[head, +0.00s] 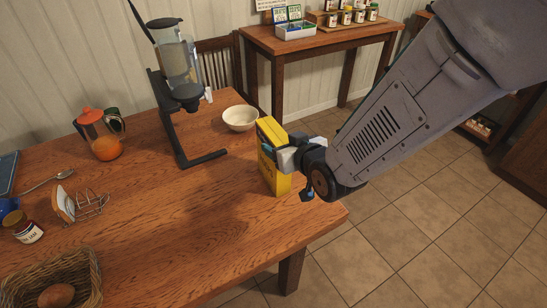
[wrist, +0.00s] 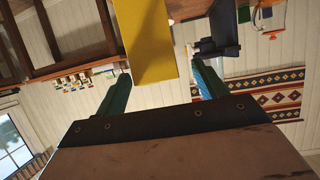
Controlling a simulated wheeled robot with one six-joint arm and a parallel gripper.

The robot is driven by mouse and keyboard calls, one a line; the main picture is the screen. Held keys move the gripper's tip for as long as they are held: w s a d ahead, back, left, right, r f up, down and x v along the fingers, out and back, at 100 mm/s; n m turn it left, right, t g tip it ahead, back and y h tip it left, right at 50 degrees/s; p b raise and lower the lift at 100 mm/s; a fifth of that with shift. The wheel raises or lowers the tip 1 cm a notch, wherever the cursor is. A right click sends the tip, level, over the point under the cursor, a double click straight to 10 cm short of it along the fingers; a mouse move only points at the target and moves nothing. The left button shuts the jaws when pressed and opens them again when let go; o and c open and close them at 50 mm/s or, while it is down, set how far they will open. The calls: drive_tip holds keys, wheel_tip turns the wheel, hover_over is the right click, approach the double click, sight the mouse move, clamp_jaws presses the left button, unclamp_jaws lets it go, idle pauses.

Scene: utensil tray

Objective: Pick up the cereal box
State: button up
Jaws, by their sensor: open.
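The yellow cereal box (head: 276,180) stands upright near the right edge of the wooden table (head: 190,235) in the head view. My gripper (head: 284,155) is at the box's upper part, coming from the right, and covers some of it. In the wrist view the yellow box (wrist: 147,40) fills the space between the two dark green fingers of my gripper (wrist: 161,70). A gap shows beside each finger, so the jaws look open around the box, not closed on it. Contact on the box's far side is hidden.
A white bowl (head: 240,118) stands just behind the box. A dark stand with a clear container (head: 180,75) is to its left. A jug with orange liquid (head: 100,137), toast rack (head: 85,204), jam jar (head: 25,229) and basket (head: 60,282) are farther left. The table's middle is clear.

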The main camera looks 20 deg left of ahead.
sight(276, 138)
drive_tip(key=x, duration=0.5)
drive_tip(key=shift+w+f, duration=0.15)
drive_tip(key=shift+w, duration=0.1)
clamp_jaws()
